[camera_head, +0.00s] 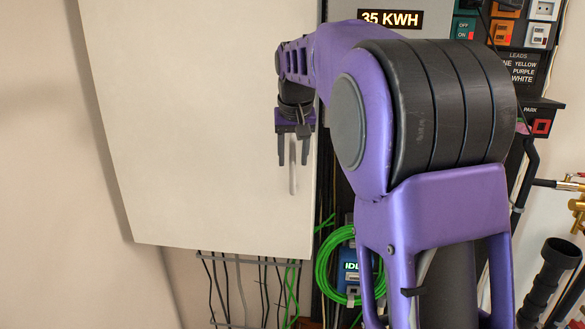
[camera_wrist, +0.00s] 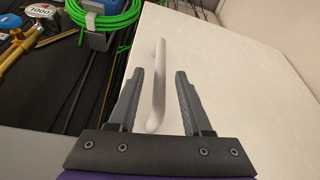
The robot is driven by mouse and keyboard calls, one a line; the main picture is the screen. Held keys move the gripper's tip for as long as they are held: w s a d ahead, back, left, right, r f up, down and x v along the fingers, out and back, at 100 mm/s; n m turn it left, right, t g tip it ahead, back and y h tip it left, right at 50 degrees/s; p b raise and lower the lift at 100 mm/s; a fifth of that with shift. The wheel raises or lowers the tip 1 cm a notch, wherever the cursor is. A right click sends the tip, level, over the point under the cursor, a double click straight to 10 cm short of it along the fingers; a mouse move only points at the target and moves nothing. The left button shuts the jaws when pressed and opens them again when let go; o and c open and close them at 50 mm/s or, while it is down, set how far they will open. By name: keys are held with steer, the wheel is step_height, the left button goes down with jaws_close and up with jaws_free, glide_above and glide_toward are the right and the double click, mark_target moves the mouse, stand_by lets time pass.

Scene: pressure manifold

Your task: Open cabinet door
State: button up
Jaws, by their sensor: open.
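The cabinet door (camera_head: 190,120) is a large off-white panel at the left of the head view. It also fills the right of the wrist view (camera_wrist: 230,75). It looks closed or nearly so; I cannot tell exactly. Its pale vertical bar handle (camera_head: 292,165) is near the door's right edge. In the wrist view the handle (camera_wrist: 158,85) lies between the two dark fingers. My gripper (camera_head: 294,155) is open, with a finger on each side of the handle and gaps on both sides. Contact does not show.
A green cable coil (camera_head: 335,265) hangs on a blue device right of and below the door. Dark wires hang under the door. A panel with a "35 KWH" display (camera_head: 390,19) and switches stands at the upper right. A black pipe (camera_head: 552,275) is at the lower right.

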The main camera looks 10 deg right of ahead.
steer(key=shift+x, duration=2)
jaws_close()
